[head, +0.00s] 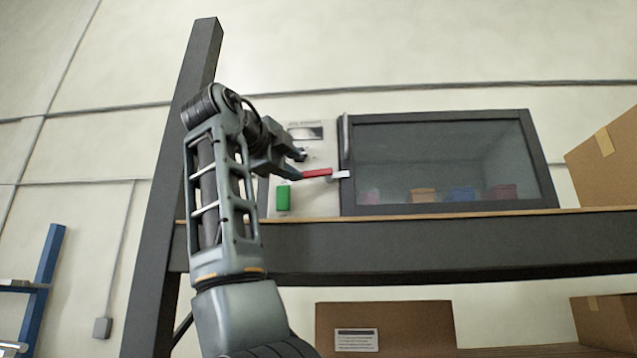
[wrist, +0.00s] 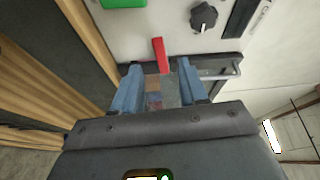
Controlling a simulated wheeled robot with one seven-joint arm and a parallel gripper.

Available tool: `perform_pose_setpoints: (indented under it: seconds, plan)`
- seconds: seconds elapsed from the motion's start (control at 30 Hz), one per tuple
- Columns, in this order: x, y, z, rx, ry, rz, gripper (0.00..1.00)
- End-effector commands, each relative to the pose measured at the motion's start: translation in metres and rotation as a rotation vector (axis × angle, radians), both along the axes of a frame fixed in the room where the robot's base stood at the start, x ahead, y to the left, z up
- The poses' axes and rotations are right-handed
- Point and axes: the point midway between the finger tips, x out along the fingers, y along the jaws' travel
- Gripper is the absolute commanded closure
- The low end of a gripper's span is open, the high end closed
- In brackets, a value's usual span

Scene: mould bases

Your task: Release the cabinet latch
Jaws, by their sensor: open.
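The cabinet (head: 300,135) stands on a shelf, with a pale control panel and a dark-framed glass door (head: 440,160). A red latch handle (head: 317,173) sticks out level from a light metal piece (head: 340,175) at the door's left edge. The red handle also shows in the wrist view (wrist: 160,55), just beyond the fingertips. My gripper (head: 300,156) is at the panel, just left of and slightly above the handle. In the wrist view my gripper (wrist: 160,72) has its two blue-grey fingers apart, with the handle's end in line with the gap. I cannot tell whether they touch.
A green block (head: 283,197) is on the panel below my gripper. A black knob (wrist: 204,16) and a door bar (wrist: 235,70) are close to the handle. A dark shelf post (head: 180,150) stands left of my arm. A cardboard box (head: 605,160) is at the right.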

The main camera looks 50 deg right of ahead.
Motion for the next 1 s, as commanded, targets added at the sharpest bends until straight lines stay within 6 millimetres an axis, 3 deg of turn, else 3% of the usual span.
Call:
perform_pose_setpoints:
  seconds: [0.5, 0.9, 1.0]
  plan:
    - [0.018, -0.065, 0.004, 0.001, 0.002, -0.002, 0.57]
    - [0.021, -0.074, 0.003, 0.001, 0.001, 0.0, 0.57]
    - [0.021, -0.074, 0.003, 0.001, 0.001, 0.0, 0.65]
